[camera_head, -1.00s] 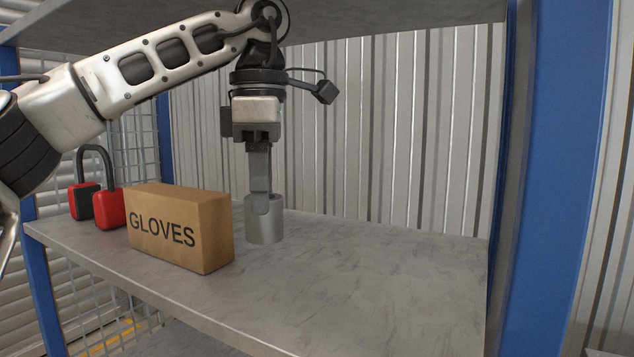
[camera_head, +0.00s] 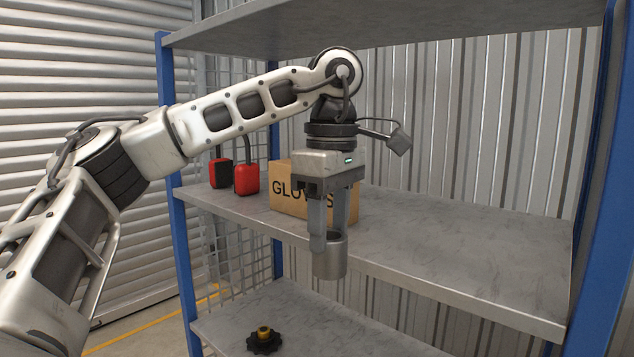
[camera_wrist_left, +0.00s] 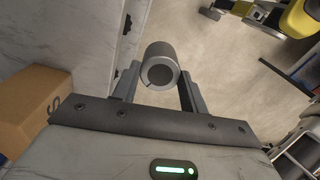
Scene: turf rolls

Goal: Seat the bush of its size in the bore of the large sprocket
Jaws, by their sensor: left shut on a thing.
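My left gripper (camera_head: 329,240) points down, shut on a grey metal bush (camera_head: 331,264), a short hollow cylinder. The bush hangs upright in the air in front of the middle shelf. In the left wrist view the bush (camera_wrist_left: 160,62) sits between the two fingers, its dark round bore facing the camera. A black toothed wheel (camera_head: 263,345), which may be a sprocket, lies on the lower shelf with a small yellow and dark piece (camera_head: 264,331) at its centre. I cannot tell its size class, and its bore is not visible. My right gripper is not in view.
The lower shelf (camera_head: 320,325) is largely bare. Blue posts (camera_head: 180,250) stand at the sides.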

